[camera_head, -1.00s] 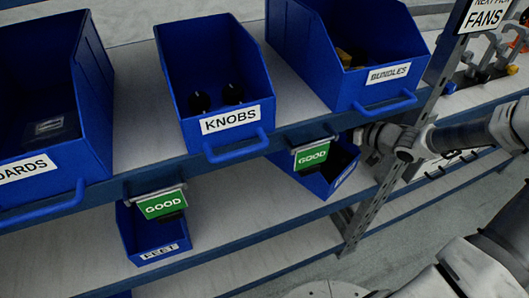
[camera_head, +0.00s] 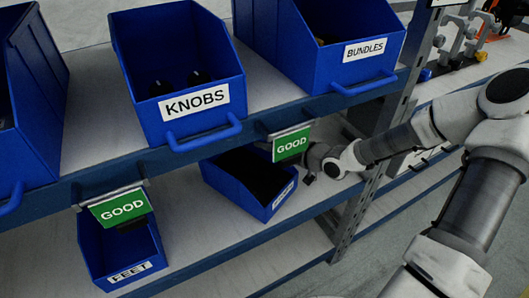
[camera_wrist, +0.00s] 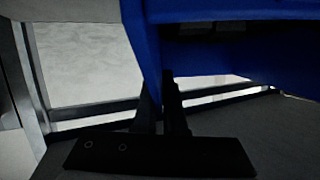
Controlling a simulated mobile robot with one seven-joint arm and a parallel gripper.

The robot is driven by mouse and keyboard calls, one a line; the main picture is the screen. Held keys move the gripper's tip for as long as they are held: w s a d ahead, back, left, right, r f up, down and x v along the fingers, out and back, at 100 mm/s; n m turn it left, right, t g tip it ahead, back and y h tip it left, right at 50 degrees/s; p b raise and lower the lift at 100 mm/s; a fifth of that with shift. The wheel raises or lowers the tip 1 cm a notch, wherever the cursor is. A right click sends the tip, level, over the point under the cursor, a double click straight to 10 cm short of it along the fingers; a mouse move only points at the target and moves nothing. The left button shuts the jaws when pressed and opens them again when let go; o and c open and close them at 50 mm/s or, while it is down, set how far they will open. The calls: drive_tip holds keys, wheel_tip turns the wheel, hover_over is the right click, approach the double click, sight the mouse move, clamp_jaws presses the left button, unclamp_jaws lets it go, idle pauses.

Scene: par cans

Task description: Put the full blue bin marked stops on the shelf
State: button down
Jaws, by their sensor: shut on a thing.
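A blue bin (camera_head: 228,185) with a dark inside is at the lower shelf level, partly under the upper shelf's edge. Its white front label (camera_head: 284,195) is too small and slanted to read. My gripper (camera_head: 308,175) is at the bin's right front side and is shut on it. In the wrist view the dark fingers (camera_wrist: 170,105) meet the blue bin wall (camera_wrist: 225,55). The bin sits turned at an angle to the shelf edge. I cannot tell whether it rests on the shelf (camera_head: 215,240) or is slightly raised. Its contents are too dark to make out.
A blue FEET bin (camera_head: 95,255) stands to the left on the lower shelf, with a gap between. Green GOOD signs (camera_head: 291,146) hang from the upper shelf's edge just above. KNOBS (camera_head: 180,75) and BUNDLES (camera_head: 320,45) bins stand above. A metal upright (camera_head: 355,205) is at the right.

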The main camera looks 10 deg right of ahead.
wheel_tip(320, 180, down, 2)
drive_tip(key=shift+b, duration=0.3)
drive_tip(key=shift+r, duration=0.1)
drive_tip(key=c, duration=1)
unclamp_jaws()
